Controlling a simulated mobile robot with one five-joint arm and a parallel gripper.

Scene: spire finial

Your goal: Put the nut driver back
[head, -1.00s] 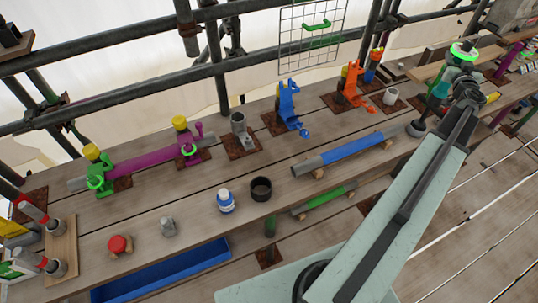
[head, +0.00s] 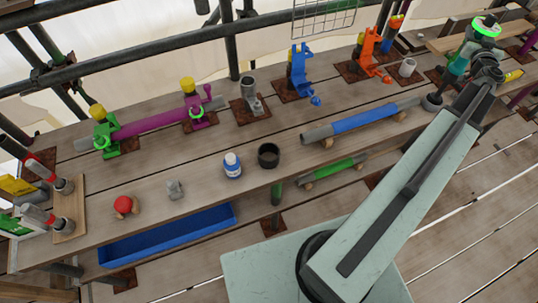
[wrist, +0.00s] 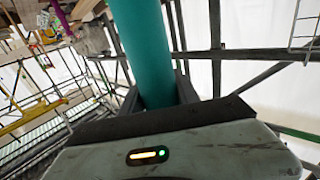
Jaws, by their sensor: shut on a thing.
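The nut driver appears to be the teal-handled tool (head: 455,71) at the far right of the head view. In the wrist view its thick teal cylinder (wrist: 140,50) runs up from between the jaws. My gripper (wrist: 162,95) is shut on it, and the jaws are mostly hidden behind the wrist body. In the head view my gripper (head: 462,62) is partly hidden by my arm, beyond the right end of the blue-sleeved tube. The tool's lower end is small and hard to make out; I cannot tell whether it touches the bench.
A blue clamp (head: 301,75), orange clamp (head: 369,55) and white cup (head: 407,67) stand along the bench back. A blue-sleeved tube (head: 362,119) lies in front. A dark cup (head: 268,155), blue-white bottle (head: 232,165) and blue tray (head: 165,236) are nearer. Scaffold poles run behind.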

